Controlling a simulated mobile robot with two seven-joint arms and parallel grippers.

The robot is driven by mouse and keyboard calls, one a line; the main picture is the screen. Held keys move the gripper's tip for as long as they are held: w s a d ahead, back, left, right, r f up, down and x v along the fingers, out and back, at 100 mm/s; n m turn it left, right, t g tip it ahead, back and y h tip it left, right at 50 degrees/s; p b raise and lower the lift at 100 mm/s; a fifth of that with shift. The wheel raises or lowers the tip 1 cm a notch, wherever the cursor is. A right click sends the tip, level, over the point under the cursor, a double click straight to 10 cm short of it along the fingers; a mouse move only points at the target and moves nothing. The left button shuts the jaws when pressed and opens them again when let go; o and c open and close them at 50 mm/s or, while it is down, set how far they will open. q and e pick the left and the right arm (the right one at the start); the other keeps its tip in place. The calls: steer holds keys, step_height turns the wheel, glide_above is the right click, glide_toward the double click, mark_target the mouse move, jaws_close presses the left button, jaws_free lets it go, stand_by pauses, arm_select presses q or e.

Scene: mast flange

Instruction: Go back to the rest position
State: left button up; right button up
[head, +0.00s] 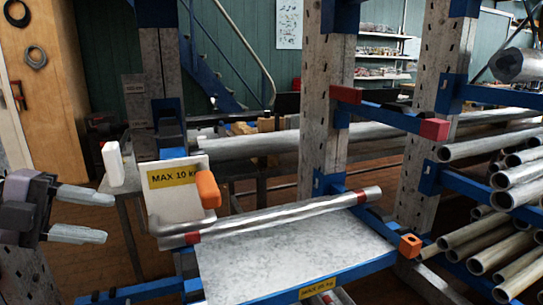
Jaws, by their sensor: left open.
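My left gripper (109,217) is at the left edge of the head view. Its two pale fingers point right and stand apart, with nothing between them. It is left of the white plate (168,208) with a yellow "MAX 10" label, clear of it in the picture. A long grey metal tube (285,214) with red bands near its ends lies along the back of the grey shelf (290,257). My right gripper is not in view.
A blue-framed rack with grey uprights (324,100) stands ahead. Many steel pipes (490,250) are stacked at the right. An orange block (207,188) juts beside the plate. An orange-capped blue arm end (411,245) sticks out at the shelf's right. The shelf's front is bare.

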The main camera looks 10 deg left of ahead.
arm_select(q)
step_height(320, 180, down, 24)
steer(key=a+n+t+y+p, duration=0.1)
steer(key=a+n+t+y, duration=0.2)
steer(key=n+t+y, duration=1.05)
steer(key=s+d+f+n+g+h, duration=0.1)
steer(key=s+d+f+n+g, duration=0.3)
steer(key=s+d+f+n, duration=0.2)
steer(key=s+d+f+n+g+h, duration=0.2)
steer(key=s+d+f+n+g, duration=0.3)
steer(key=d+f, duration=0.3)
step_height(320, 180, down, 3)
steer(key=shift+s+f+n+p, duration=0.15)
steer(key=shift+s+n+p, duration=0.3)
steer(key=shift+s+n, duration=0.3)
